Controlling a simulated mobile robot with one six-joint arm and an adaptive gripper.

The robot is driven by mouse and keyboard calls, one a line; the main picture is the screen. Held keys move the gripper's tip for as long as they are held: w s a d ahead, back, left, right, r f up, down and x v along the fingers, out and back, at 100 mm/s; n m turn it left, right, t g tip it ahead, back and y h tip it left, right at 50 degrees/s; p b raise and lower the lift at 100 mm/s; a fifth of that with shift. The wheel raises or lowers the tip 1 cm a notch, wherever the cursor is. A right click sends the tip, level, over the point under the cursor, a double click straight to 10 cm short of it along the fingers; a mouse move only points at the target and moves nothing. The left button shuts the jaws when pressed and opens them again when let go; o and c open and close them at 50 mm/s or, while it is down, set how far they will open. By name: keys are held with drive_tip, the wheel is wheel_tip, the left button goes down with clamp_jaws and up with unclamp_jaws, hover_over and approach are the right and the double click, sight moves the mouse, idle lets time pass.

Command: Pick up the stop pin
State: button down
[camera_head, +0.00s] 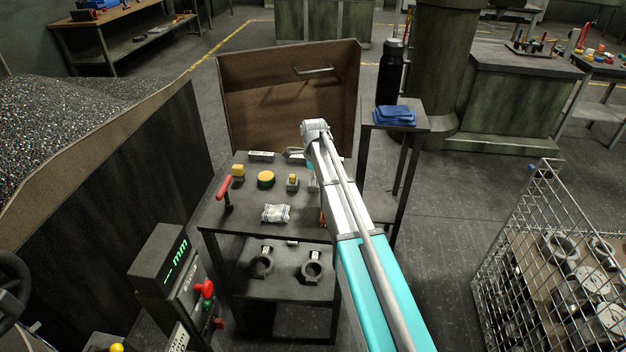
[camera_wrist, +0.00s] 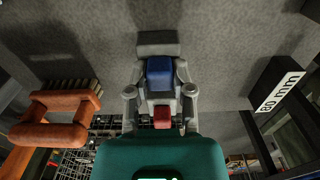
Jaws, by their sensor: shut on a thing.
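In the wrist view my gripper (camera_wrist: 160,76) is shut on a small blue block-shaped piece (camera_wrist: 159,70), which I take to be the stop pin. A grey bar shows just beyond the blue part and a red part lies between the finger bases; I cannot tell whether these belong to the held piece. In the head view my arm hides most of the gripper and the held piece at the right of the small work table (camera_head: 215,217).
An orange-handled brush (camera_wrist: 58,112) and a dark block marked 80 mm (camera_wrist: 277,86) lie beside my gripper. On the table are a yellow-topped round tin (camera_head: 266,180), a white packet (camera_head: 276,213) and a red handle (camera_head: 224,187). A brown panel (camera_head: 285,100) rises behind.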

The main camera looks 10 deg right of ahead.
drive_tip(key=shift+r, duration=0.1)
drive_tip(key=shift+r+p, duration=0.95)
drive_tip(key=shift+p, duration=0.1)
drive_tip(key=s+r+p, duration=1)
drive_tip(key=s+r, duration=0.1)
drive_tip(key=s, duration=0.3)
drive_tip(key=shift+a+p, duration=0.4)
drive_tip(key=shift+s+f, duration=0.1)
drive_tip(key=shift+s, duration=0.1)
